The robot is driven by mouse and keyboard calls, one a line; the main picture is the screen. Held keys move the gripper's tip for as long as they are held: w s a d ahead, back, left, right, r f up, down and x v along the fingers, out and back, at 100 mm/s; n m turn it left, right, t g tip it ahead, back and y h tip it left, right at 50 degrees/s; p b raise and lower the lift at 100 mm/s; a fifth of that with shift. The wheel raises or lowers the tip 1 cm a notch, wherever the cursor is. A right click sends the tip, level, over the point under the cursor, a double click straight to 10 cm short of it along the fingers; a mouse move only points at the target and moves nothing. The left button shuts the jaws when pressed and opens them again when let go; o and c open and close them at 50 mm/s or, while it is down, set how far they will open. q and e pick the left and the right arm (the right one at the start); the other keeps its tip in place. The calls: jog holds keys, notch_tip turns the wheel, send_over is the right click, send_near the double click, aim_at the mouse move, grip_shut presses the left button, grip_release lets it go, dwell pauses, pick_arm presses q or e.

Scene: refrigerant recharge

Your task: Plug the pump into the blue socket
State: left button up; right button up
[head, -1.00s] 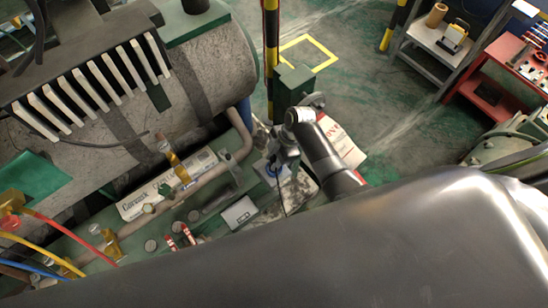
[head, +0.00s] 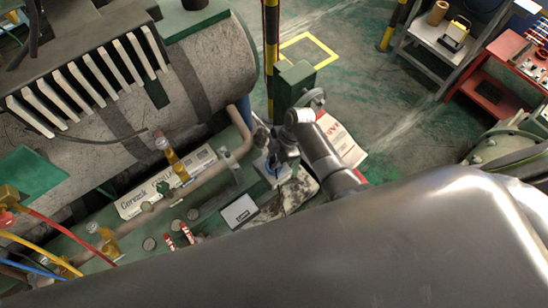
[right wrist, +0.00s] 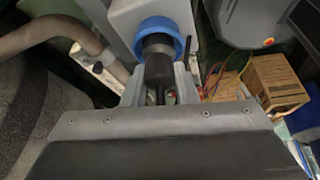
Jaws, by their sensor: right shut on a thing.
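In the right wrist view, the blue socket (right wrist: 183,42) is a blue ring on a light grey housing. My right gripper (right wrist: 160,78) is shut on a dark plug (right wrist: 159,71), with a finger on each side. The plug is in line with the ring, and its front end appears to be at the ring's opening. I cannot tell how deep it sits. In the head view, my right gripper (head: 273,154) is small and dark at the grey socket box (head: 270,171); the plug cannot be made out there. My left gripper is not in view.
A pipe (right wrist: 50,37) runs left of the socket. Cardboard boxes (right wrist: 278,80) lie to the right. A striped post (head: 271,45) rises behind.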

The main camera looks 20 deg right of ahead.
jog(key=shift+f+b, duration=0.35)
jog(key=shift+f, duration=0.2)
jog(key=o, duration=1)
jog(key=shift+c, duration=0.2)
jog(key=v, duration=1.7)
jog(key=shift+r, duration=0.3)
